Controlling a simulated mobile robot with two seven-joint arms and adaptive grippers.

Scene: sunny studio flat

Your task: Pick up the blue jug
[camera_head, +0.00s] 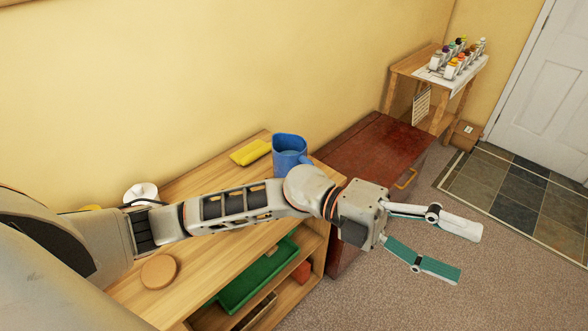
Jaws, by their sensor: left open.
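The blue jug (289,146) stands upright on the wooden shelf unit (213,168), close to its far right end. Its lower front is hidden behind my left arm. My left gripper (470,252) is open and empty, out to the right of the jug and past the shelf's edge, over the carpet. The gripper is apart from the jug; the arm passes in front of it. My right gripper does not show.
A yellow item (250,152) lies beside the jug. A round cork-coloured disc (158,271) lies nearer on the shelf top. A green tray (258,275) sits on a lower shelf. A reddish-brown chest (375,150) stands beyond. Open carpet (500,290) lies right.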

